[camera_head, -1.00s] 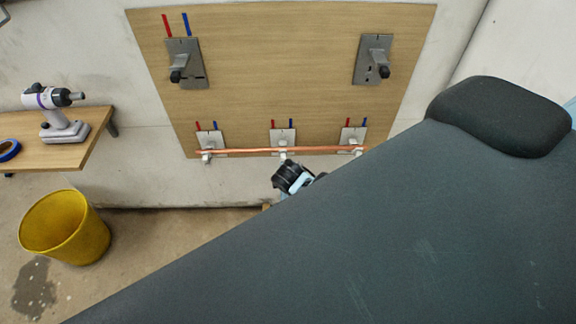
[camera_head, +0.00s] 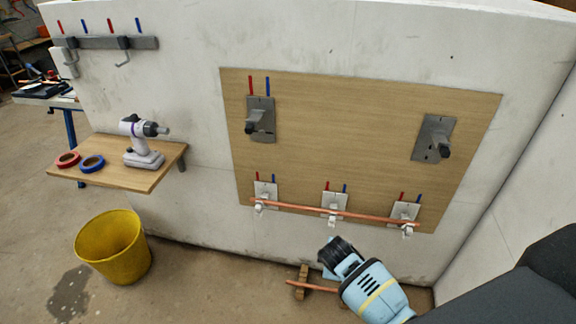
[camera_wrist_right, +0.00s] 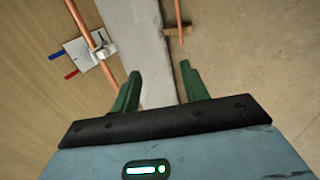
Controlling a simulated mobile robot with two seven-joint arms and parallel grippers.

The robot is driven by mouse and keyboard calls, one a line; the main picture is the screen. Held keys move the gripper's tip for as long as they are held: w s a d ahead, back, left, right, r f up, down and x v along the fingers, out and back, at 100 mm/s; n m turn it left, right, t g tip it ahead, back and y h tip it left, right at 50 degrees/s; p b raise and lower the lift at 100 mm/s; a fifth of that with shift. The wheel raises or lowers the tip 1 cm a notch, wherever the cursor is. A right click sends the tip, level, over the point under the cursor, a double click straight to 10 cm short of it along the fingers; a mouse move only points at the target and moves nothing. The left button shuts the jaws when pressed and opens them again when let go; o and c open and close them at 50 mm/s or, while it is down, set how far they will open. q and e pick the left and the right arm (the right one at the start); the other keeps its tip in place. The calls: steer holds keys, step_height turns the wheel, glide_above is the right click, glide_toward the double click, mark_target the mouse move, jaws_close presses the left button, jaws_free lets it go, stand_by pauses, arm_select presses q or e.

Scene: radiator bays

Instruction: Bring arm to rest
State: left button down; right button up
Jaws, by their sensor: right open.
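My right gripper (camera_wrist_right: 159,88) is open in the right wrist view, its two green fingers apart with nothing between them. In the head view my light blue right arm comes in from the lower right, ending below the board; the fingers cannot be made out there. A copper pipe (camera_head: 300,207) runs across white clips along the lower edge of the wooden board (camera_head: 345,130). In the right wrist view this pipe (camera_wrist_right: 84,28) sits in a white clip (camera_wrist_right: 102,51), left of the fingers and apart from them. My left gripper is not in view.
Another copper pipe (camera_head: 312,287) lies low on a wooden block (camera_head: 301,282) near the floor. Two grey brackets stand on the upper board. A shelf (camera_head: 120,172) at left holds a power tool (camera_head: 142,145) and tape rolls. A yellow bucket (camera_head: 112,250) stands below it.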

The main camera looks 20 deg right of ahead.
steer(key=s+a+f+m+t+y, duration=0.15)
steer(key=s+a+f, duration=0.25)
steer(key=s, duration=0.4)
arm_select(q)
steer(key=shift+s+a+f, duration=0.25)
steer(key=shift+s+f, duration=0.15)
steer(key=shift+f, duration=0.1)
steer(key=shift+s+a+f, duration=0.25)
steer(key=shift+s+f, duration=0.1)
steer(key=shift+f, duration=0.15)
arm_select(e)
steer(key=s+a+r+m+t+y, duration=0.1)
steer(key=s+a+m, duration=0.1)
steer(key=s, duration=0.4)
steer(key=s+a+r+m+t+y, duration=0.1)
steer(key=s+r+m, duration=0.1)
steer(key=s, duration=0.3)
steer(key=s+a+r+m+t+y, duration=0.1)
steer(key=s+a+r+m, duration=0.1)
steer(key=s+m, duration=0.2)
steer(key=s, duration=0.2)
steer(key=shift+s+a, duration=0.35)
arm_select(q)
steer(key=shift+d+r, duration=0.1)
arm_select(e)
steer(key=shift+f, duration=0.1)
steer(key=shift+c, duration=1)
